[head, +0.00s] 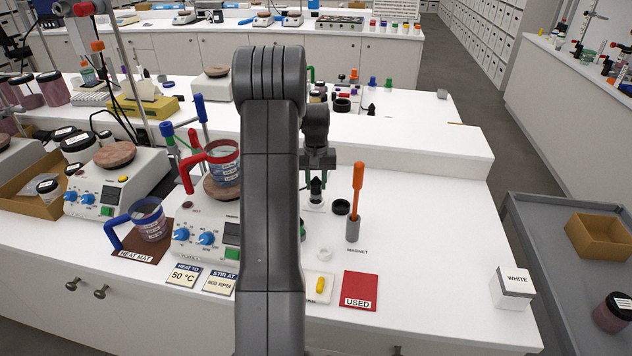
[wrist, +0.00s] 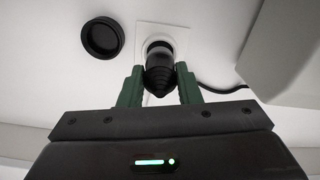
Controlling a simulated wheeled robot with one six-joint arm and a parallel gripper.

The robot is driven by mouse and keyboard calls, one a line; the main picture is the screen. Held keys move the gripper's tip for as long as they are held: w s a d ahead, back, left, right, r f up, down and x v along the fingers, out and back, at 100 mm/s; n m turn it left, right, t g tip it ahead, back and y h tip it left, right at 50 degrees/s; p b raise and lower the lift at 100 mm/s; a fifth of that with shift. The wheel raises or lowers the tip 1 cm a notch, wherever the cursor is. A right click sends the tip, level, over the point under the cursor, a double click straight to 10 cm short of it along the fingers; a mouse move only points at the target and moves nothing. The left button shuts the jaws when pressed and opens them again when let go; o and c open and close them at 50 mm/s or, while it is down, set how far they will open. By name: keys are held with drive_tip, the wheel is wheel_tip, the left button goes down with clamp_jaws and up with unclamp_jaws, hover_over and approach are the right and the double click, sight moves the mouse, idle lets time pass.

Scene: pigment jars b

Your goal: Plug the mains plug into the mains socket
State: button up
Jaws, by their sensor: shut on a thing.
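The black mains plug (wrist: 159,78) sits between the two green fingertips of my gripper (wrist: 159,84) in the wrist view. Its ribbed, tapered body points along the fingers. The mains socket (wrist: 146,33), a white square plate with a dark round opening, lies just beyond the plug and is partly hidden by it. The plug's far end overlaps the opening; I cannot tell whether it is inside or just in front. In the head view my gripper (head: 317,170) reaches down over the plug (head: 316,187) and the white socket plate, behind my arm.
A round black cap (wrist: 102,38) lies beside the socket plate, and a black cable (wrist: 222,90) runs off to the right. In the head view an orange-handled magnet rod (head: 357,190) stands close right of my gripper.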

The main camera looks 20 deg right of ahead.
sight(316, 180)
drive_tip(key=shift+f+b, duration=0.8)
drive_tip(key=shift+f, duration=0.5)
drive_tip(key=o, duration=1.1)
drive_tip(key=shift+c, duration=0.2)
wheel_tip(316, 180, up, 14)
drive_tip(key=b, duration=0.1)
drive_tip(key=shift+b, duration=0.35)
drive_tip(key=shift+f, duration=0.15)
wheel_tip(316, 180, down, 14)
drive_tip(key=shift+r+p, duration=0.15)
drive_tip(key=shift+p, duration=0.8)
drive_tip(key=shift+r, duration=0.35)
drive_tip(key=shift+f, duration=0.15)
